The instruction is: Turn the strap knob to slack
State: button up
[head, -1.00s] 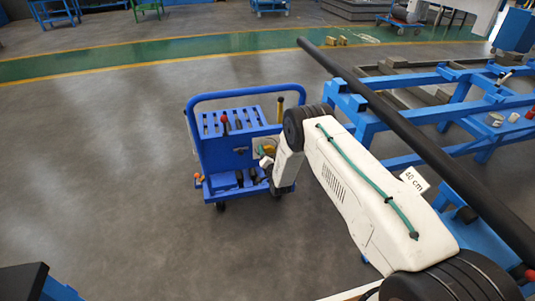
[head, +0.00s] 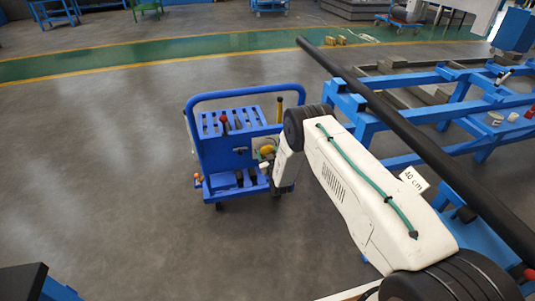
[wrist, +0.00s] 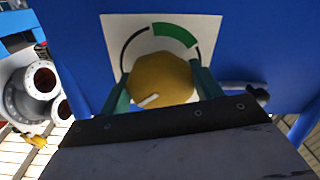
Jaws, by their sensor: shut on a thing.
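The strap knob (wrist: 162,78) is ochre-yellow and many-sided, on a white dial plate (wrist: 125,28) on a blue panel. The dial has a dark arc with a green segment (wrist: 176,34) at the upper right. A pale mark on the knob lies toward the lower left, away from the green. My gripper (wrist: 160,88) has one green finger on each side of the knob and is shut on it. In the head view the knob (head: 267,150) shows small on the blue cart (head: 222,160), with my wrist beside it at the right.
A grey flanged part (wrist: 36,80) is at the left of the wrist view. A long dark pipe (head: 400,135) lies over a blue frame (head: 415,112) to the right of my arm. The floor left of the cart is clear.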

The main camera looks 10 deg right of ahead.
jog(key=n, duration=0.5)
jog(key=shift+d+n, duration=0.1)
jog(key=shift+n, duration=2.4)
jog(key=o, duration=1)
jog(key=s, duration=0.8)
